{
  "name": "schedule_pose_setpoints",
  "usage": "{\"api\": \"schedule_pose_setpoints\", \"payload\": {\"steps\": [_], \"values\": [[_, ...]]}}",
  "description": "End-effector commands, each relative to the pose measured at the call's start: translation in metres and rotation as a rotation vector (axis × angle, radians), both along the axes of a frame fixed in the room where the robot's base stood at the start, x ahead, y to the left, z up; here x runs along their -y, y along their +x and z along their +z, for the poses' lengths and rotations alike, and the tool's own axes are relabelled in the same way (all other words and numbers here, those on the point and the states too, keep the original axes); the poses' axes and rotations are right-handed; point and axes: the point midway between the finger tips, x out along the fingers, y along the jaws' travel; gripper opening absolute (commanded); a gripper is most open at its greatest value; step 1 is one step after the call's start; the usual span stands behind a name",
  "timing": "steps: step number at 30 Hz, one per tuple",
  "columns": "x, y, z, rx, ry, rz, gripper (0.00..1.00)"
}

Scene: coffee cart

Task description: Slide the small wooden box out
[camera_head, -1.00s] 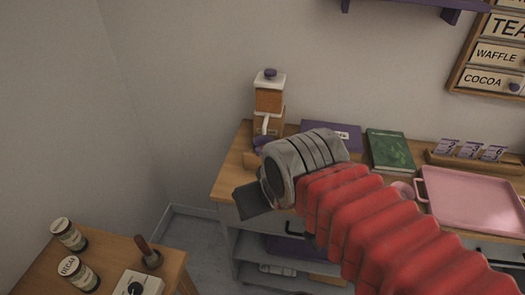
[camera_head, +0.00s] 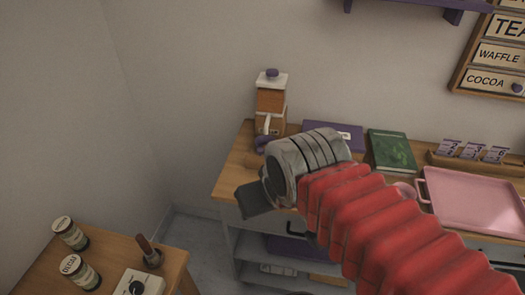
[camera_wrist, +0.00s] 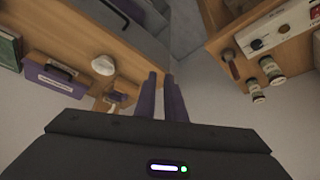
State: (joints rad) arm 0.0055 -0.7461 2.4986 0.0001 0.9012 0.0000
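A small coffee grinder with a wooden body and white trim (camera_head: 271,98) stands at the left end of the counter in the head view. In the wrist view a small wooden and white object (camera_wrist: 118,96), likely the grinder, lies left of the fingers. My gripper (camera_wrist: 160,76) is empty, with a narrow gap between its two dark fingers. In the head view it is in front of the counter's left end, touching nothing visible.
A purple box (camera_head: 333,134), a green book (camera_head: 392,151), a card holder (camera_head: 470,160) and a pink tray (camera_head: 470,197) lie on the counter. A side table at lower left holds two labelled jars (camera_head: 70,233) and a dark-handled tool (camera_head: 148,250). Floor shows between the tables.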

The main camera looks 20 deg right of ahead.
Motion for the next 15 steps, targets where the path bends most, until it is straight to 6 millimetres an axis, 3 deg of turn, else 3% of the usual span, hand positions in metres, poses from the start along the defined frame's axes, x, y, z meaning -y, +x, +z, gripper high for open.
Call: {"api": "schedule_pose_setpoints", "payload": {"steps": [8,11,15], "values": [[0.008,0.013,-0.021,-0.093,0.002,-0.029,0.3],[0.013,0.027,-0.022,-0.12,0.003,-0.042,0.37],[0.02,0.049,-0.02,-0.155,0.005,-0.059,0.37]]}}
